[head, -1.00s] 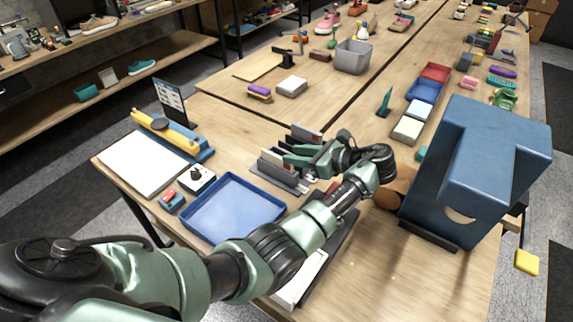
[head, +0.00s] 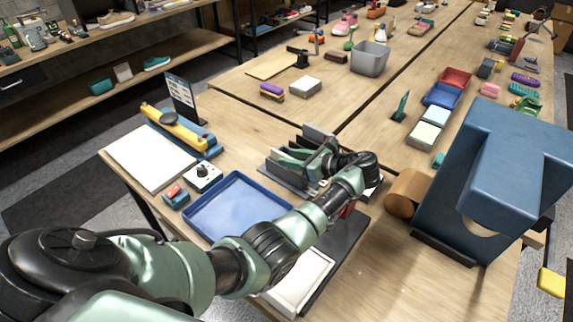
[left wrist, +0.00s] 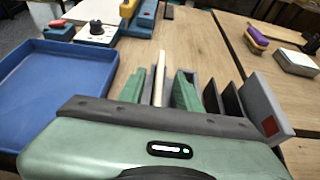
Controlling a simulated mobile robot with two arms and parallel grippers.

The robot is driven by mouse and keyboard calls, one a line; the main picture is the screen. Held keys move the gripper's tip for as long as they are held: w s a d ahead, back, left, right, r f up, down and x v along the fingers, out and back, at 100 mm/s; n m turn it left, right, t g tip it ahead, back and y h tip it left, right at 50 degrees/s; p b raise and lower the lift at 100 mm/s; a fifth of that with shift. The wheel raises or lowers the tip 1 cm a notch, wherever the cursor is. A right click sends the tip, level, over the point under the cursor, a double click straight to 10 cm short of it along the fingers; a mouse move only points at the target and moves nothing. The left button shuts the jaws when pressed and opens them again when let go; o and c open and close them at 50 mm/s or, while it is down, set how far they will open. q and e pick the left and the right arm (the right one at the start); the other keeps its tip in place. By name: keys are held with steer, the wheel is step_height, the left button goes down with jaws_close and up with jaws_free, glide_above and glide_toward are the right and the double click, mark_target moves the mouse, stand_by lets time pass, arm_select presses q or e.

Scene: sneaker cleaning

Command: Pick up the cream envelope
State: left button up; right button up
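The cream envelope (left wrist: 159,72) stands on edge in a dark slotted rack (head: 274,180). In the left wrist view it shows as a thin pale upright edge. My left gripper (head: 296,156) is over the rack in the head view. In the left wrist view its two green fingers (left wrist: 158,92) are apart, one on each side of the envelope, with visible gaps. The envelope's lower part is hidden behind the gripper body. In the head view the arm and fingers hide most of the envelope. My right gripper is not in view.
A blue tray (head: 236,207) lies left of the rack. Dark dividers and a grey upright panel with a red mark (left wrist: 264,108) stand right of the fingers. A large blue stand (head: 500,170) is at the right.

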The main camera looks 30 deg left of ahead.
arm_select(q)
steer(key=shift+a+f, duration=0.15)
steer(key=shift+a, duration=0.25)
jaws_close()
